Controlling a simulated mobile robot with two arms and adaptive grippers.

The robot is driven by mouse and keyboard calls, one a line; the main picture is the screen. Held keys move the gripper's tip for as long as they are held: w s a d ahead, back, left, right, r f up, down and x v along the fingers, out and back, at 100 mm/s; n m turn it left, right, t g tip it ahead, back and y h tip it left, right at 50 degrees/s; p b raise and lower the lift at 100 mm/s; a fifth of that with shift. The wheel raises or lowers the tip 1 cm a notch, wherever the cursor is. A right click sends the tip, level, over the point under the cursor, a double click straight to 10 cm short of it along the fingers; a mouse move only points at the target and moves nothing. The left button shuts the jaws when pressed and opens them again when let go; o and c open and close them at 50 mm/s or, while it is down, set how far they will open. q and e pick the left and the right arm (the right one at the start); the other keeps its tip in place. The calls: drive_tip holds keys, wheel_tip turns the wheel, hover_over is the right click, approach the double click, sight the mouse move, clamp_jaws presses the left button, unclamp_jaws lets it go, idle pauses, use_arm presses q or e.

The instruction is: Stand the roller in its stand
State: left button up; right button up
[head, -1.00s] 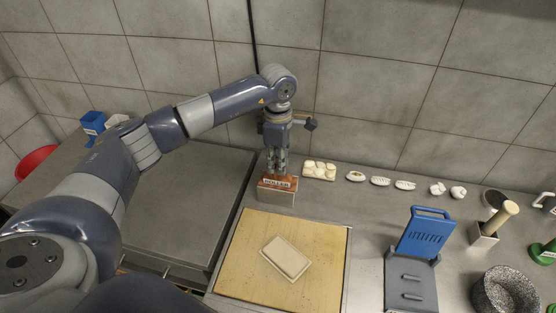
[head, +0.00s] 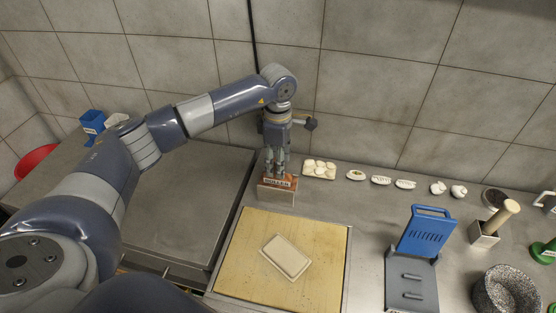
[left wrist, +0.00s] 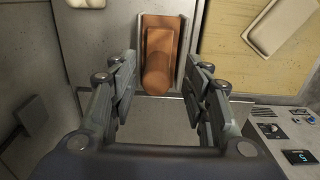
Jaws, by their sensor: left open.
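The roller (left wrist: 158,55) is orange-brown and sits in its grey metal stand (head: 276,196), at the back edge of the wooden board in the head view. In the head view only a brown strip of the roller shows above the stand, behind a label reading ROLLER. My left gripper (head: 276,172) points down right over the stand. In the left wrist view its fingers (left wrist: 160,88) are spread wide to either side of the roller's rounded near end, with gaps on both sides. My right gripper is not in view.
A wooden board (head: 250,270) with a pale block (head: 286,257) lies in front of the stand. A tray of pale round pieces (head: 319,170) stands close to the right. A blue-handled slicer (head: 425,232) and a speckled mortar (head: 505,290) are farther right. The tiled wall is close behind.

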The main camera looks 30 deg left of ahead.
use_arm(q)
drive_tip(key=shift+r, duration=0.15)
wheel_tip(320, 180, up, 12)
idle(0.4)
drive_tip(key=shift+s+f, duration=0.1)
drive_tip(key=shift+f, duration=0.1)
